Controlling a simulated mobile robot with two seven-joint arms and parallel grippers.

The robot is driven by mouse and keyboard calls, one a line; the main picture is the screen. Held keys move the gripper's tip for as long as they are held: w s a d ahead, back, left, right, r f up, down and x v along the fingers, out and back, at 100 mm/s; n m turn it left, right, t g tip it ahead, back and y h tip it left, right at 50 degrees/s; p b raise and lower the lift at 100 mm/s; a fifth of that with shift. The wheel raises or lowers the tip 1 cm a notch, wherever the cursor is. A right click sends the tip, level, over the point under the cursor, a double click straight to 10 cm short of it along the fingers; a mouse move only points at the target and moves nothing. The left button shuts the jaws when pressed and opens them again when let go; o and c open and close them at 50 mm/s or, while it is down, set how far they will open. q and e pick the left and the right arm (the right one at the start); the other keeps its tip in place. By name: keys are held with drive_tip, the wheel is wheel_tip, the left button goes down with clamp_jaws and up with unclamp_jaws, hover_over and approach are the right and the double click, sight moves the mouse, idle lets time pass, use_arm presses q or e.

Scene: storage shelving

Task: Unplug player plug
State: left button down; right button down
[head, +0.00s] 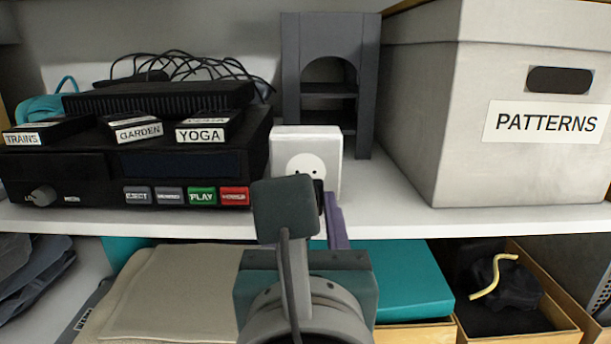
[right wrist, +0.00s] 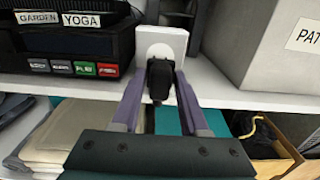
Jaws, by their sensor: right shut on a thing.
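The player (head: 75,175) is a black box with a knob and coloured buttons on the shelf at left. A white socket block (head: 279,150) with a round face stands to its right; dark holes show in that face. My right gripper (right wrist: 160,82) has its purple fingers shut on the black player plug (right wrist: 158,88). In the head view the plug (head: 319,193) is mostly hidden behind my wrist, low and right of the holes. It appears out of the socket, in front of it, though the gap is hard to judge. My left gripper is not in view.
Tape cases labelled Trains, Garden and Yoga (head: 203,128) lie on the player, near a black device with tangled cables (head: 200,65). A dark arch-shaped stand (head: 293,85) is behind the socket. A Patterns box (head: 430,120) fills the right. Folded cloth (head: 180,285) lies below.

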drive_tip(key=shift+d+p, duration=1.7)
drive_tip(key=shift+d, duration=3.05)
drive_tip(key=shift+w+b, duration=0.55)
drive_tip(key=shift+w, duration=2.15)
drive_tip(key=shift+w+b, duration=0.35)
drive_tip(key=shift+w, duration=0.85)
drive_tip(key=shift+w+b, duration=0.6)
drive_tip(key=shift+w, duration=0.75)
drive_tip(key=shift+w+b, duration=1.6)
drive_tip(key=shift+w, duration=1.1)
drive_tip(key=shift+f+b, duration=0.3)
drive_tip(key=shift+c, duration=1.7)
unclamp_jaws()
